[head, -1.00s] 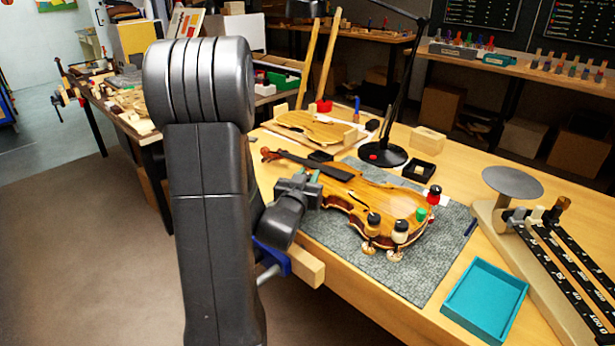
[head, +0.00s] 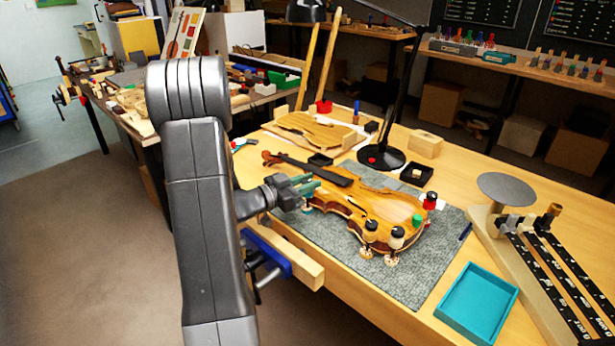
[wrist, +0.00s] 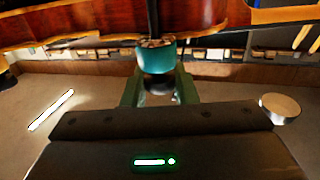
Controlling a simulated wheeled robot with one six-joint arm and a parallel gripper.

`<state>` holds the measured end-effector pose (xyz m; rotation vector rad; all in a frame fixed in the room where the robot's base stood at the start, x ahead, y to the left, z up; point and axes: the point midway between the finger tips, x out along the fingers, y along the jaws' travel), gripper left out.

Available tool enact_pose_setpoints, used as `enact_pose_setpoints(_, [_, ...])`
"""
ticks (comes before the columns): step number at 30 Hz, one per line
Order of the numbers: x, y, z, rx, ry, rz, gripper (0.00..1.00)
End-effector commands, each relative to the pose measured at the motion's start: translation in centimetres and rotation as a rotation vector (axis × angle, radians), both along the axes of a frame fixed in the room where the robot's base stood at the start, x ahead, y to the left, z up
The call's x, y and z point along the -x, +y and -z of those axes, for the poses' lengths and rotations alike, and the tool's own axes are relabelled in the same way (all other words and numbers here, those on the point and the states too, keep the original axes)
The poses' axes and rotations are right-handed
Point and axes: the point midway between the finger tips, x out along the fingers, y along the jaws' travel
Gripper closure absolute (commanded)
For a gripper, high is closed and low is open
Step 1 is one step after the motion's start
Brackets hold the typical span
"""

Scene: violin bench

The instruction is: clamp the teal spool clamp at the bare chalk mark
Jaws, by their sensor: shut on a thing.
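The violin body (head: 375,205) lies on a grey mat, its neck toward the upper left. My gripper (head: 308,186) is at the near left edge of the body. In the wrist view its fingers (wrist: 158,90) are shut on the teal spool clamp (wrist: 157,57). The clamp is upright, its dark post rising in front of the violin's edge (wrist: 215,18); I cannot tell whether its pads touch the wood. I cannot make out a chalk mark.
A blue vise (head: 268,252) with a wooden jaw sits at the bench edge below my gripper. A lamp base (head: 381,157) stands behind the violin. A teal tray (head: 478,302) and a clamp rack (head: 535,250) are at the right.

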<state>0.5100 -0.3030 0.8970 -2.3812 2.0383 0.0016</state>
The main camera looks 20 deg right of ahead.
Motion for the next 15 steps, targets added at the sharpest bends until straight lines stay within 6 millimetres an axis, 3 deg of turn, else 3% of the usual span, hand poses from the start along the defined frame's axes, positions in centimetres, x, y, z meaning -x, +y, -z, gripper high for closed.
enact_pose_setpoints(15, [-0.09, -0.09, -0.13, -0.002, 0.0, 0.492, 0.97])
